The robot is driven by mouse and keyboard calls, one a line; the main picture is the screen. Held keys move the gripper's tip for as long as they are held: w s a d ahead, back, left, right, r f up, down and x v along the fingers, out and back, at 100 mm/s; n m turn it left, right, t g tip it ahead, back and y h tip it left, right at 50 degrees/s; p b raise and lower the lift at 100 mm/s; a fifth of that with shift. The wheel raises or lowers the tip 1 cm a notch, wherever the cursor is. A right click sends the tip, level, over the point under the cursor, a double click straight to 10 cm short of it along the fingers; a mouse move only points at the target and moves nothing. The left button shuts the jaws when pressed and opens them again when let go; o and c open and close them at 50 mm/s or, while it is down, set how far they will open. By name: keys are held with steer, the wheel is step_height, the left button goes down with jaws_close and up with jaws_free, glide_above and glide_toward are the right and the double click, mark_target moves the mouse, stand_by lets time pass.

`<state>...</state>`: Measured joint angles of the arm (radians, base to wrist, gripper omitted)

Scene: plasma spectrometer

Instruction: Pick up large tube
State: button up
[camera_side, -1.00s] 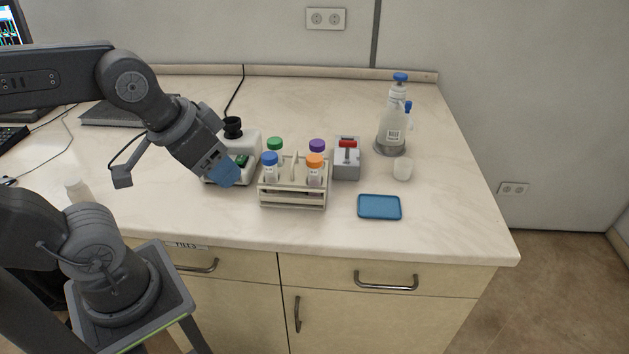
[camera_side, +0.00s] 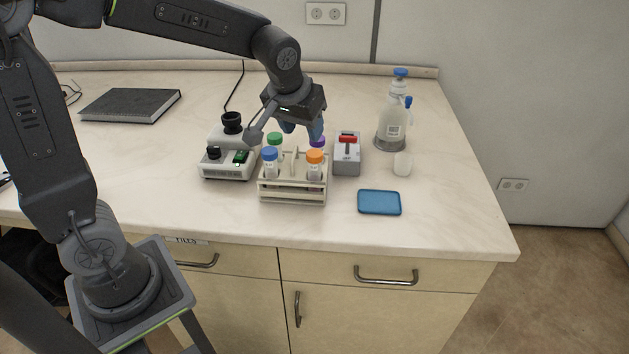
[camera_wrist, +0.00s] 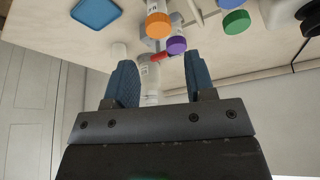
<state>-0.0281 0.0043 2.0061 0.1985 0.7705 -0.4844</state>
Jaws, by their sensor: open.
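Several capped tubes stand upright in the beige rack (camera_side: 293,196). They have a blue cap (camera_side: 269,154), a green cap (camera_side: 275,138), an orange cap (camera_side: 314,157) and a purple cap (camera_side: 318,141). I cannot tell surely which is the large tube. My gripper (camera_side: 302,130) is open and empty, with its blue fingers above the rack's back side, close to the purple and green caps. In the wrist view my gripper (camera_wrist: 160,70) shows the purple cap (camera_wrist: 176,45) and orange cap (camera_wrist: 158,25) beyond its fingers; the green cap (camera_wrist: 236,21) is to the right.
A white device with a black knob (camera_side: 228,158) stands left of the rack. A grey box with a red handle (camera_side: 347,160) stands right. A blue tray (camera_side: 379,203), white cup (camera_side: 402,164) and wash bottle (camera_side: 392,125) are further right. The front bench is clear.

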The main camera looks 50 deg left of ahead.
mark_target(311, 154)
steer(key=x, duration=0.7)
steer(key=shift+d+x, duration=0.15)
steer(key=shift+x, duration=1.2)
steer(key=shift+d+x, duration=0.1)
steer(key=shift+x, duration=1.3)
steer(key=shift+s+f, duration=0.1)
steer(key=shift+s, duration=0.05)
steer(key=c, duration=0.7)
step_height(311, 154, up, 10)
steer(key=shift+r, duration=0.1)
